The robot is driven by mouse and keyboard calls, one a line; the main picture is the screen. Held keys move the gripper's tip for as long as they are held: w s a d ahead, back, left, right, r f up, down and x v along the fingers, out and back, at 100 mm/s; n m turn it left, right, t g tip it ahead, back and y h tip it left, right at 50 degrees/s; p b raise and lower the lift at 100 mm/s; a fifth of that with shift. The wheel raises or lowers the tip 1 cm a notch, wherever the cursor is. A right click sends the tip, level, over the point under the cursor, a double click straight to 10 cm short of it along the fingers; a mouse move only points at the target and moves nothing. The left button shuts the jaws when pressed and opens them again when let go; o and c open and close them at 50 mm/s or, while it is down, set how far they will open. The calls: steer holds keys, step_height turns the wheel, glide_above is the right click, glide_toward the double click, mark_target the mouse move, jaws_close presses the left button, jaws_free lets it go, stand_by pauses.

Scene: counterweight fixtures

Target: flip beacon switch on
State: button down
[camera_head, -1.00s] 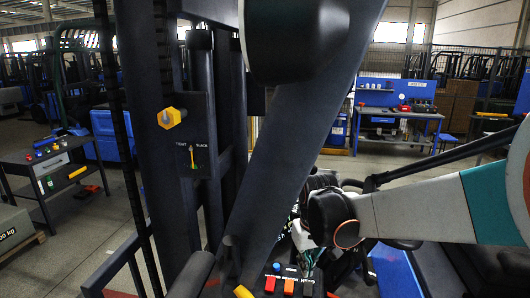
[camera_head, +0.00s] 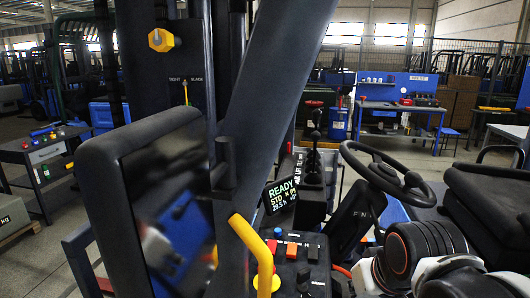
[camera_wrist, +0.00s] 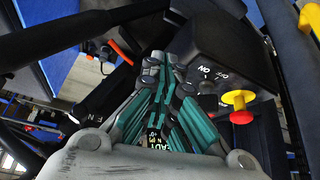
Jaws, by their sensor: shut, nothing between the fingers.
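Contact with the box cannot be told. In the head view only my arm shows, at the lower right; the fingers are hidden.
A yellow bent handle (camera_head: 256,250) stands left of the switches. A lit READY display (camera_head: 282,195), a steering wheel (camera_head: 385,172) and a seat (camera_head: 470,200) lie beyond. In the wrist view a red-topped yellow knob (camera_wrist: 240,106) juts from the box.

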steer(key=s+d+f+t+b, duration=0.1)
steer(key=s+f+b, duration=0.3)
steer(key=f, duration=0.2)
steer(key=shift+s+d+m, duration=0.25)
steer(key=shift+s+m, duration=0.15)
steer(key=shift+r, duration=0.15)
steer(key=w+a+r+m+g+p, duration=0.1)
steer(key=w+a+r+g+p, duration=0.25)
steer(key=w+r+p, duration=0.75)
steer(key=w+a+r+g+p, duration=0.1)
steer(key=w+a+r+p, duration=0.2)
steer(key=w, duration=0.3)
steer(key=w+a+r+m+g+p, duration=0.1)
steer(key=w+a+r+g+p, duration=0.1)
steer(key=w+a+p, duration=0.4)
steer(key=shift+w+r, duration=0.6)
